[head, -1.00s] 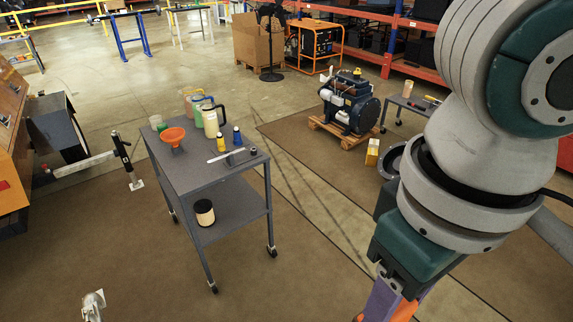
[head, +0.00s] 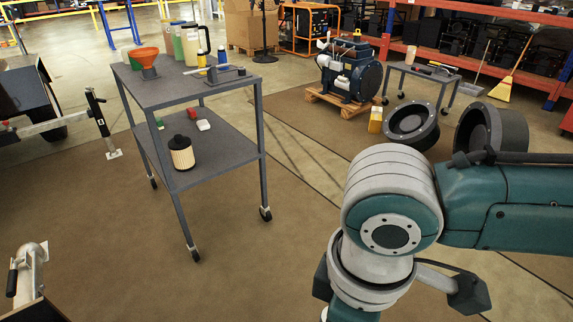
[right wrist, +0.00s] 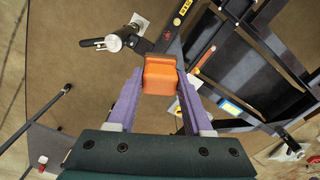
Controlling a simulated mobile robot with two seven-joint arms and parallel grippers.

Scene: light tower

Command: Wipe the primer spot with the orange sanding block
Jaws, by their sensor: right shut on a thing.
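The orange sanding block (right wrist: 160,78) is held between the two purple fingers of my right gripper (right wrist: 160,68) in the right wrist view. The fingers are shut on its sides, and it is clear of the floor. Beyond it in that view is a dark metal frame (right wrist: 207,37) with yellow labels and a metal coupler (right wrist: 115,41). I cannot make out a primer spot in either view. In the head view my right arm fills the lower right, and its gripper is out of the picture. My left gripper does not show.
A grey two-shelf cart (head: 222,150) with a funnel (head: 145,57), jugs and a filter (head: 181,153) stands left of centre. A coupler (head: 30,270) shows at the lower left. An engine (head: 350,70) on a pallet and two wheel rims (head: 412,125) stand behind my right arm.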

